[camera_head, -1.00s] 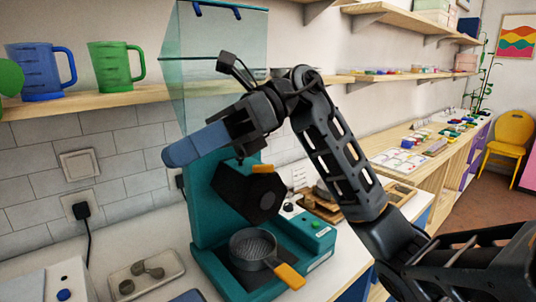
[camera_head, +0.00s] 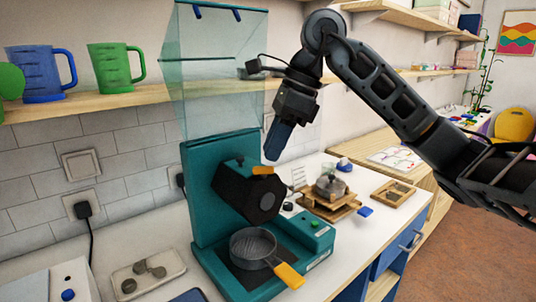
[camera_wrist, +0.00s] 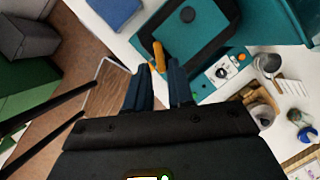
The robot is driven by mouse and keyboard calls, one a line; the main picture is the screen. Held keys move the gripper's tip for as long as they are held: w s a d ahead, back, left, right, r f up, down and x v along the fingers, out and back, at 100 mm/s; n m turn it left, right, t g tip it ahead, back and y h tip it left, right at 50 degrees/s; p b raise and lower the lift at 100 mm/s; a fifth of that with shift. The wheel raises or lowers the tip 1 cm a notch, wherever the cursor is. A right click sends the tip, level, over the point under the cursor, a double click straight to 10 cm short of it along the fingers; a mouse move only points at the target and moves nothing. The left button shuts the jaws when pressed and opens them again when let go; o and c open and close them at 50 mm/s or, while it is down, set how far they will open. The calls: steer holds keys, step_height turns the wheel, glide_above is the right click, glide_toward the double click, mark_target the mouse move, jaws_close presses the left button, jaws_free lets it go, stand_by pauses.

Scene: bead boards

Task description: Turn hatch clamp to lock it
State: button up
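A teal machine (camera_head: 203,195) stands on the counter with a clear hopper on top. A black six-sided hatch (camera_head: 245,195) sits on its front. A short orange lever (camera_head: 263,170), which looks like the hatch clamp, lies across the hatch's upper edge. My gripper (camera_head: 272,152) hangs just above and right of that lever, blue fingers pointing down, not touching it in the head view. In the wrist view the two blue fingers (camera_wrist: 158,72) are apart with nothing between them. An orange handle (camera_wrist: 158,57) shows just past the fingertips; I cannot tell whether it is the clamp or the pan handle.
A round metal pan (camera_head: 253,246) with an orange handle (camera_head: 289,275) sits under the hatch. A wooden stand (camera_head: 325,208) and a wooden tray (camera_head: 393,193) are to the right. A tray of grey discs (camera_head: 165,262) is at the left.

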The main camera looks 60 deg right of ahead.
mark_target(268, 166)
steer(key=shift+x, duration=1.65)
jaws_close()
